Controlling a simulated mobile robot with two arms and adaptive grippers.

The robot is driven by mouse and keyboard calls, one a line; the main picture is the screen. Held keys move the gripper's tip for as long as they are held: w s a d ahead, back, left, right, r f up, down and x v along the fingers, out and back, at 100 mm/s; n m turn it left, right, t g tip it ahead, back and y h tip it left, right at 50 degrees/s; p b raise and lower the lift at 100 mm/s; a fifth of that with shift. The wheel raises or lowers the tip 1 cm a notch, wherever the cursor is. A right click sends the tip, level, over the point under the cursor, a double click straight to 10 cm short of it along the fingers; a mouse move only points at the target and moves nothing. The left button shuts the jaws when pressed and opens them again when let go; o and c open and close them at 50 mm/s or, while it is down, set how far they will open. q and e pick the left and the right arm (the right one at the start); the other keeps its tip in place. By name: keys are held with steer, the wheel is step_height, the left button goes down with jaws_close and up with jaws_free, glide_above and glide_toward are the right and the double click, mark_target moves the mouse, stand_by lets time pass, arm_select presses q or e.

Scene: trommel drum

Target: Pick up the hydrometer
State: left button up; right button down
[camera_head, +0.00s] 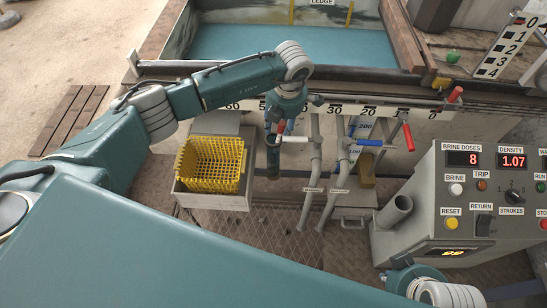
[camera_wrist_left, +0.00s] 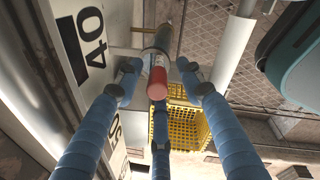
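My left gripper (camera_head: 280,126) points down in front of the numbered rail. In the left wrist view its three blue fingers (camera_wrist_left: 157,75) are spread around a red-tipped piece (camera_wrist_left: 158,84), with visible gaps at the sides. The red tip stands at a grey ring with a dark tube behind it; this may be the hydrometer, but I cannot be sure. In the head view a dark green tube (camera_head: 272,161) hangs just below the gripper. Contact between fingers and red tip cannot be made out.
A yellow basket (camera_head: 236,163) sits in a grey box left of the tube. Pipes with a blue handle (camera_head: 368,142) and a red handle (camera_head: 408,138) stand to the right. The control panel (camera_head: 448,222) is further right; an open grey cylinder (camera_head: 397,206) stands beside it.

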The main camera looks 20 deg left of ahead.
arm_select(q)
steer(key=shift+f, duration=0.2)
arm_select(e)
steer(key=shift+r, duration=0.1)
arm_select(q)
jaws_close()
steer(key=shift+r, duration=0.15)
